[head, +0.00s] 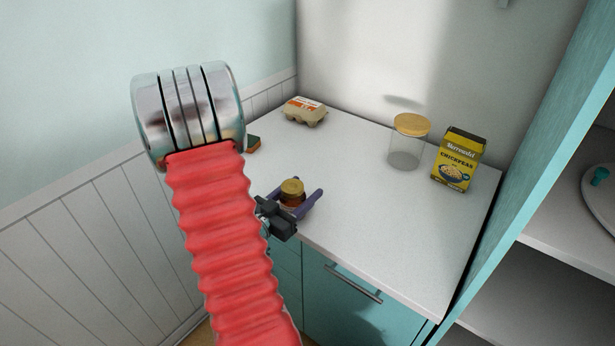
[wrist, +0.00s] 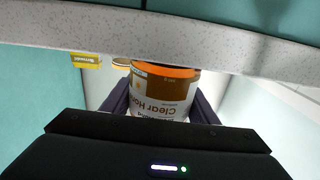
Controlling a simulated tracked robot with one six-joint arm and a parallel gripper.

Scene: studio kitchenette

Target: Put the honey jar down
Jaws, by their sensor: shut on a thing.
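A glass jar with a wooden lid (head: 406,152) and a yellow chickpeas box (head: 458,162) stand at the back right. An egg carton (head: 304,111) is at the back left, with a sponge (head: 253,144) nearer. The counter's middle is clear. A teal cabinet panel (head: 520,165) bounds the right.

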